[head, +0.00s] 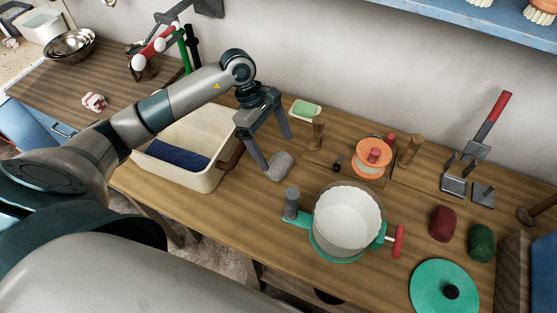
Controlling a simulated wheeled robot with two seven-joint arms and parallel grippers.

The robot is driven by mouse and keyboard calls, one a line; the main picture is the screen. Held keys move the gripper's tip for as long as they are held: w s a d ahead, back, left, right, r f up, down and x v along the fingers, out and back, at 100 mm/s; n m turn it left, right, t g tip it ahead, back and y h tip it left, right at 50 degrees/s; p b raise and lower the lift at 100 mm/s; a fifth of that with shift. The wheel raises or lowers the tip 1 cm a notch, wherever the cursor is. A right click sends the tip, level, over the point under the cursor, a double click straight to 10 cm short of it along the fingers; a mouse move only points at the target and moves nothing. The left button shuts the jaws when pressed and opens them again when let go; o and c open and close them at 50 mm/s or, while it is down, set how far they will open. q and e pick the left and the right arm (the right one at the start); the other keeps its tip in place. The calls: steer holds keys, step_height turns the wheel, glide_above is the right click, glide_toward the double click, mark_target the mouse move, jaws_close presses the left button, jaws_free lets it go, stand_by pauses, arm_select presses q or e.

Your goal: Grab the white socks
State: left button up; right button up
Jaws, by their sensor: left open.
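My left gripper (275,154) hangs over the wooden table, pointing down, with its two fingers apart. A light grey rounded bundle (281,166) lies on the table at the fingertips. I cannot tell whether it is the white socks, or whether the fingers touch it. A small crumpled white piece with red marks (94,102) lies on the wooden surface at the left, well away from the gripper. My right gripper is not in view.
A cream basin (212,181) with dark blue cloth (178,155) stands left of the gripper. A white pot (348,218) in a green holder stands front right. A soap dish (305,109), an orange round item (371,157) and metal brackets (460,185) line the back.

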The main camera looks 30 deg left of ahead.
mark_target(278, 159)
arm_select(q)
steer(key=shift+x, duration=0.85)
steer(key=shift+f+p, duration=0.5)
steer(key=shift+p, duration=0.25)
step_height(278, 159, down, 3)
steer(key=shift+w+d+p, duration=0.1)
steer(key=shift+w+p, duration=0.05)
steer(key=shift+p, duration=0.8)
steer(key=shift+d+f, duration=0.2)
steer(key=shift+f, duration=0.45)
steer(key=shift+c, duration=0.5)
steer(key=c, duration=1.1)
